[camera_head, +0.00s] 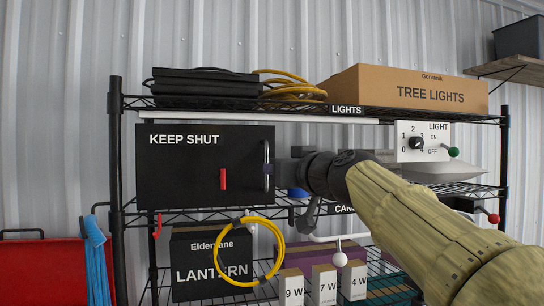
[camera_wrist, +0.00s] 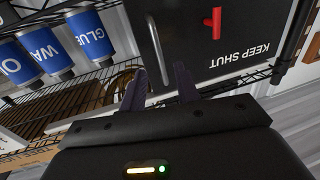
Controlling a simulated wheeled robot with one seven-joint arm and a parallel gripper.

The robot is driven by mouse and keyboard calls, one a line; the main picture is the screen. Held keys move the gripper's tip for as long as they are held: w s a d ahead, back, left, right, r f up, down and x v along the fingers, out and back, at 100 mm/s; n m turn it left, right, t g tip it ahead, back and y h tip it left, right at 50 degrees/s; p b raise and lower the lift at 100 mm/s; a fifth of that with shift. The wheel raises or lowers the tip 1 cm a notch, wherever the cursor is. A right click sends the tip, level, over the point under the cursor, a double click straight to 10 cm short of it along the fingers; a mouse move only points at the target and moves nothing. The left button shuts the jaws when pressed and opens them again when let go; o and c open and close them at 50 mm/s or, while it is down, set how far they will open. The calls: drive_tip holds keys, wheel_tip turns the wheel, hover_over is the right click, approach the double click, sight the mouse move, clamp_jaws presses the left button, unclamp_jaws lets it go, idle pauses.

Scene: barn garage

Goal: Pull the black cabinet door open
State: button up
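The black cabinet door (camera_head: 185,180), lettered KEEP SHUT, appears closed on the upper shelf. It has a vertical bar handle (camera_head: 267,165) at its right edge and a small red handle (camera_head: 223,179) left of that. My gripper (camera_head: 277,168) is at the bar handle, coming from the right. In the wrist view the door (camera_wrist: 245,30) and the silver bar handle (camera_wrist: 157,42) show upside down. The fingers of my gripper (camera_wrist: 162,74) are apart, with the lower part of the bar between them in the picture. I cannot tell whether they touch it.
A black wire shelf (camera_head: 118,150) frames the cabinet. A yellow ring (camera_head: 240,218) hangs below, before a LANTERN box (camera_head: 200,285). Blue-labelled cans (camera_wrist: 50,55) stand beside the cabinet. A light switch panel (camera_head: 423,142) and a TREE LIGHTS box (camera_head: 410,90) are to the right.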

drive_tip(key=p+x, duration=0.1)
drive_tip(key=x, duration=0.3)
drive_tip(key=shift+w+a+p, duration=0.2)
drive_tip(key=shift+w+p, duration=0.15)
drive_tip(key=shift+p, duration=0.05)
drive_tip(key=shift+s, duration=0.1)
drive_tip(key=shift+c, duration=0.6)
clamp_jaws()
